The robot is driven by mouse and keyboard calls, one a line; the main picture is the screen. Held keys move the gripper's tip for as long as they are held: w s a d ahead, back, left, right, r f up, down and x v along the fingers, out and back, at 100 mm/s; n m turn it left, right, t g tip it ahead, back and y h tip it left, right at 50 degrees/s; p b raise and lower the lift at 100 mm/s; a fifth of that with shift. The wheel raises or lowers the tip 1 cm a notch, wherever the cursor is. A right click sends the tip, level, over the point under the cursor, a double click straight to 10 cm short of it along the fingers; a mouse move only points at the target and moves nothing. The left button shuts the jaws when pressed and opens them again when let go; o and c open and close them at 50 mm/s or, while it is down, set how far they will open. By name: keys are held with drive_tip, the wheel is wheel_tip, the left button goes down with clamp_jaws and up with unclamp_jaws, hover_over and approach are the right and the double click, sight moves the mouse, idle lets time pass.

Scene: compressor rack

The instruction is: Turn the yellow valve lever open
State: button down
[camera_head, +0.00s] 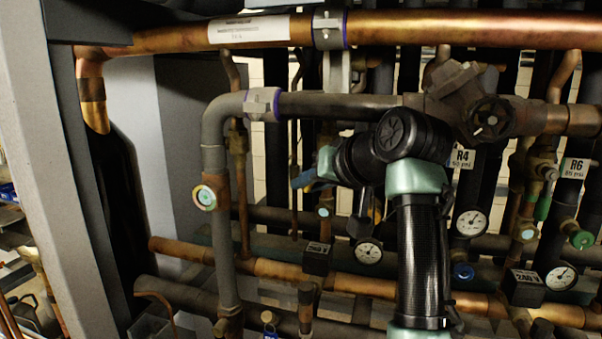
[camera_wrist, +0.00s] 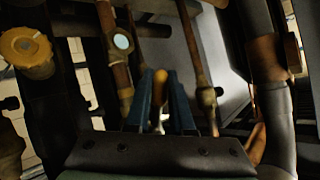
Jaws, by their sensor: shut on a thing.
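In the wrist view, the yellow valve lever (camera_wrist: 160,79) shows as a small rounded yellow end between the two blue fingers of my gripper (camera_wrist: 160,92). The fingers are closed on it from both sides. The lever's lower part is hidden between the fingers, and its joint to the valve cannot be made out. In the head view, my dark arm with pale green bands covers the middle of the rack. Bluish finger parts of my gripper (camera_head: 303,180) show at the left of my wrist. I cannot make out the lever there.
A thick copper pipe (camera_head: 400,28) crosses the top. A grey insulated pipe (camera_head: 214,130) bends down left of my gripper. Gauges (camera_head: 471,223) and a valve body (camera_head: 490,118) crowd the right. Copper pipes (camera_wrist: 110,50) stand close to the fingers. A grey upright post (camera_head: 60,150) bounds the left.

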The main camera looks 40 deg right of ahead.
drive_tip(key=shift+d, duration=0.1)
idle(0.5)
drive_tip(key=c, duration=0.8)
unclamp_jaws()
